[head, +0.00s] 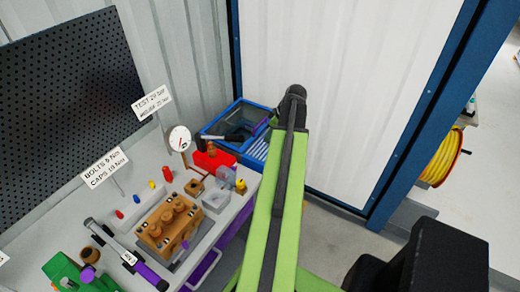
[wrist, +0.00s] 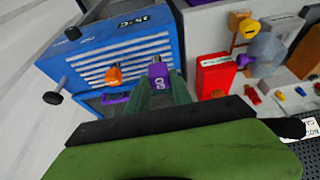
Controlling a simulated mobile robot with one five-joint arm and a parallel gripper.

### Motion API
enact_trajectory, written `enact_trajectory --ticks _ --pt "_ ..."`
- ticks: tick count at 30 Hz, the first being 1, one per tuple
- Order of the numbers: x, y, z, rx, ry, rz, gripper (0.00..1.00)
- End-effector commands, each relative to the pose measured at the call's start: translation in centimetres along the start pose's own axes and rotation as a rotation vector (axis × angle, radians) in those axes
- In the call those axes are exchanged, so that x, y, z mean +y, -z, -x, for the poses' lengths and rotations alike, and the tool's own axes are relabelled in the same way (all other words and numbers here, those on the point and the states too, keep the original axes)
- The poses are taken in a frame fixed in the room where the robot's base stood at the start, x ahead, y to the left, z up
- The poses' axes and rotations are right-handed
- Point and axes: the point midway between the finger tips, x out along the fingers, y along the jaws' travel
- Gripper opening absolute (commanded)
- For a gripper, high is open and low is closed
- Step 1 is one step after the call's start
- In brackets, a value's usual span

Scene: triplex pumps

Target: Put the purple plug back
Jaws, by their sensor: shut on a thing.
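My gripper (wrist: 160,84) shows in the wrist view with its grey-green fingers shut on a purple plug (wrist: 158,71). The plug has white markings on its face and sticks out beyond the fingertips. Behind it is the front of a blue cabinet (wrist: 110,55) with white slats. In the head view my raised green arm fills the middle, and the gripper and held plug cannot be made out. A brown pump block (head: 168,226) with round tops stands on the grey bench, with a small purple piece (head: 185,245) at its front side.
A red box (wrist: 213,74) and a yellow-topped item (wrist: 243,27) stand right of the gripper. A dial gauge (head: 179,139), small coloured caps and a purple-handled wrench (head: 150,275) are on the bench. A blue-framed white panel (head: 350,90) stands beyond my arm.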

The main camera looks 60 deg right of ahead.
Motion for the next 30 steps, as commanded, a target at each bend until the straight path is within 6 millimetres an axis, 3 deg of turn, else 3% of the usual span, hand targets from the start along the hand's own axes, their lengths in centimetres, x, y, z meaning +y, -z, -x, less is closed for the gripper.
enact_trajectory --ticks 1,6,14,21,30 --pt "0.3 0.7 -2.1 0.000 0.001 0.002 0.00" --pt "0.6 3.0 -4.7 0.000 0.001 0.001 0.00" --pt "0.6 3.4 -5.2 0.000 -0.001 -0.002 0.00" --pt "0.6 1.9 -8.9 0.000 0.000 -0.002 0.00" --pt "0.6 1.9 -8.6 0.000 -0.001 -0.002 0.00"
